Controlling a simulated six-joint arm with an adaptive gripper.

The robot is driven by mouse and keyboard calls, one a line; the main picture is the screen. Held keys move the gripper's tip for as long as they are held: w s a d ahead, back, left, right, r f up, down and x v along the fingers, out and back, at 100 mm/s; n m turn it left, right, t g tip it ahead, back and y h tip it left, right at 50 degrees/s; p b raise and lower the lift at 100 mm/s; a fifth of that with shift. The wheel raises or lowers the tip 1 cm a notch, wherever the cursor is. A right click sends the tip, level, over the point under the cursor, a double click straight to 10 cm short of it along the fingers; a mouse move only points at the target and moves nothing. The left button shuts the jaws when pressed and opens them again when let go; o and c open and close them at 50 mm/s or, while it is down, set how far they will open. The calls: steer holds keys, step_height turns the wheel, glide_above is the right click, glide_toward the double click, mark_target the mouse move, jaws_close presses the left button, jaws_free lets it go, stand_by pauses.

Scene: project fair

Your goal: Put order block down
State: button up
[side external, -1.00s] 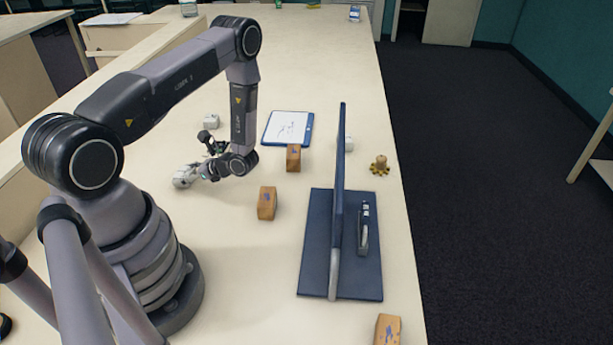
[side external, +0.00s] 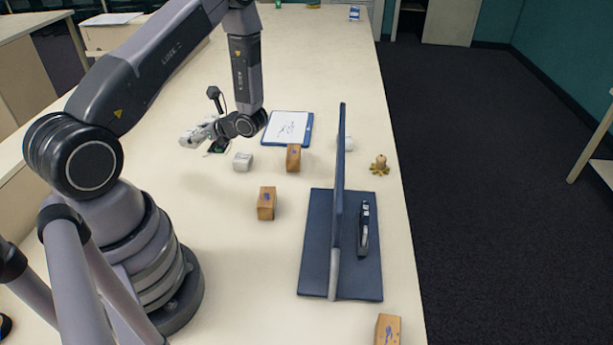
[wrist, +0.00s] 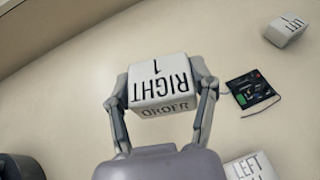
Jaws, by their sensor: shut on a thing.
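My gripper (wrist: 160,90) is shut on a white block (wrist: 160,80) in the wrist view, one finger on each side. Its faces read "RIGHT 1" and "ORDER". In the side external view my gripper (side external: 200,133) points left, with the white block at its tip. The held block appears to be above the table, but the gap is hard to judge. A second white block (wrist: 287,30), marked "LEFT", lies at the upper right of the wrist view. Another "LEFT" block (wrist: 249,166) is at its lower right.
A dark circuit board (wrist: 250,90) lies right of the held block. Brown blocks (side external: 266,203) (side external: 293,158), a clipboard (side external: 288,127) and a blue stand (side external: 315,245) are on the table (side external: 215,240). A white block (side external: 243,162) stands near my wrist.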

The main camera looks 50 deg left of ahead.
steer(key=w+d+r+m+t+y, duration=0.1)
steer(key=w+d+r+m+t, duration=0.15)
steer(key=w, duration=0.55)
steer(key=w+d+r+m+t+y, duration=0.1)
steer(key=w+d+m+t, duration=0.2)
steer(key=w, duration=0.5)
glide_above(281, 132)
steer(key=shift+t, duration=0.45)
steer(key=f, duration=0.8)
steer(key=shift+s+d+f, duration=0.15)
steer(key=shift+s+d, duration=0.05)
steer(key=shift+s, duration=0.2)
steer(key=shift+w+a+f, duration=0.15)
steer(key=shift+w+f, duration=0.25)
steer(key=shift+f, duration=0.05)
steer(key=shift+w+a+f, duration=0.1)
steer(key=shift+f, duration=1.6)
steer(key=shift+f, duration=0.15)
steer(key=o, duration=1.2)
steer(key=shift+c, duration=0.2)
